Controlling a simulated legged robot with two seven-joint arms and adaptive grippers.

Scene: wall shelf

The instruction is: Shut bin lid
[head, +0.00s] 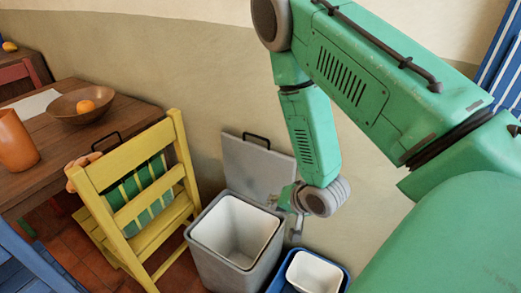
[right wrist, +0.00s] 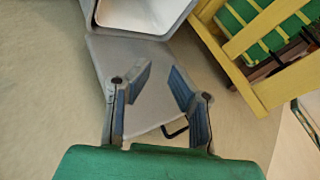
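The grey bin (head: 218,262) stands on the floor with its white inside showing. Its grey lid (head: 250,165) is open, raised up near the wall behind the bin, with a black handle (head: 256,139) at its top edge. In the right wrist view the lid (right wrist: 148,108) lies behind the fingers, and the handle (right wrist: 175,130) shows beside the right finger. My right gripper (head: 288,205) is at the lid's right side, near the bin's back right corner. In the right wrist view its fingers (right wrist: 160,74) are apart with nothing held between them. My left gripper is not in view.
A yellow chair (head: 128,178) stands close to the left of the bin. A blue bin with a white inside (head: 314,273) stands to the right. A wooden table (head: 85,140) with a bowl (head: 82,104) is at the left. The wall (head: 215,75) is close behind.

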